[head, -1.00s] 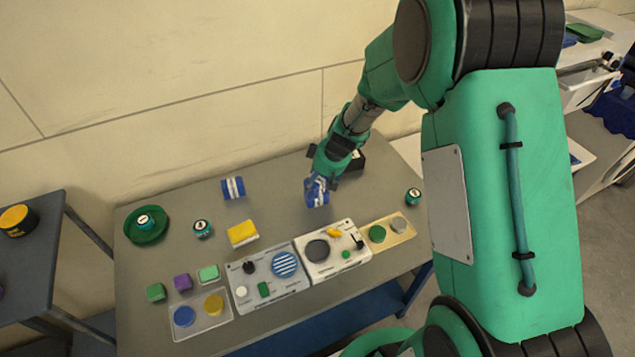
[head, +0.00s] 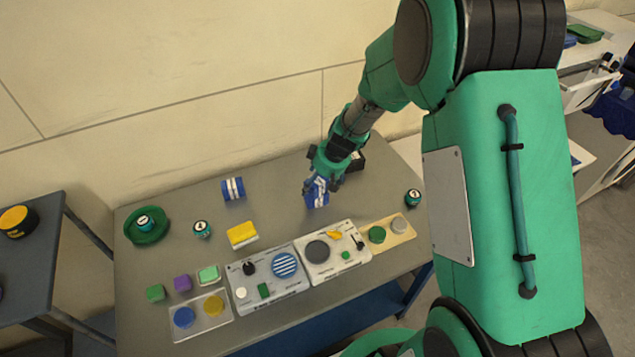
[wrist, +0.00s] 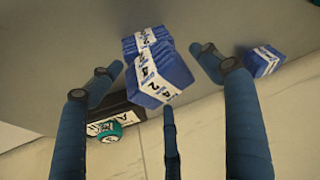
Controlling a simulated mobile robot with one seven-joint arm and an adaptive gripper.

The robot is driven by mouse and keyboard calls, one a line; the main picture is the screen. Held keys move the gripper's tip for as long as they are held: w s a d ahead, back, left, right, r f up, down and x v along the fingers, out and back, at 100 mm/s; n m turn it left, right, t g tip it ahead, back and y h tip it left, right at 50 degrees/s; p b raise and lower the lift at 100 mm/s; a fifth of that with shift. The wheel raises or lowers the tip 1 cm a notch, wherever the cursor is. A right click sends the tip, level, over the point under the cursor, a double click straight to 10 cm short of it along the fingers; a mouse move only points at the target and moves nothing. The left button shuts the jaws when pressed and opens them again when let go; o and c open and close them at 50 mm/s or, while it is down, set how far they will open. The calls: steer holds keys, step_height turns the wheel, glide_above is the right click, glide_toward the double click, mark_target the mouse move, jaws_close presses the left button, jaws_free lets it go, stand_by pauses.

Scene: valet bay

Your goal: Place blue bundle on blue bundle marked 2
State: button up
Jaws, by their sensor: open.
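Two blue bundles with white numbered bands show in the wrist view, one against the other. The nearer bundle (wrist: 165,78) bears the figures 2 and 4 and appears to rest on the farther bundle (wrist: 131,46), largely covering it. In the head view the blue bundles (head: 317,198) stand right of the table's middle, partly behind my fingers. My gripper (head: 320,186) is open around the upper bundle; its fingers (wrist: 155,62) show gaps beside it. Another blue bundle (head: 233,188) lies apart at the left; a bundle also shows at the right of the wrist view (wrist: 263,62).
A yellow block (head: 242,235), a green dish (head: 147,225) and small jars (head: 202,229) (head: 413,197) stand on the grey table (head: 280,215). Pale panels (head: 268,294) and a clear tray (head: 202,328) line its front. A black box (head: 357,160) sits behind my gripper.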

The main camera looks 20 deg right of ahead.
steer(key=p+v, duration=0.1)
steer(key=v, duration=1)
steer(key=shift+s+r, duration=0.2)
steer(key=shift+r, duration=0.1)
steer(key=s+a+r+m, duration=0.1)
steer(key=s+a+r, duration=0.3)
steer(key=s+r, duration=0.3)
steer(key=s+a+r, duration=0.4)
steer(key=a+r, duration=0.1)
steer(key=r, duration=0.4)
steer(key=s+a+r+m+t, duration=0.1)
steer(key=s+r, duration=0.2)
steer(key=s, duration=0.5)
steer(key=s+a+r+m+h, duration=0.1)
steer(key=s+r+m, duration=0.1)
steer(key=s, duration=0.7)
steer(key=shift+a+r+t+h, duration=0.3)
steer(key=shift+a+r+t, duration=0.1)
steer(key=shift+r, duration=0.35)
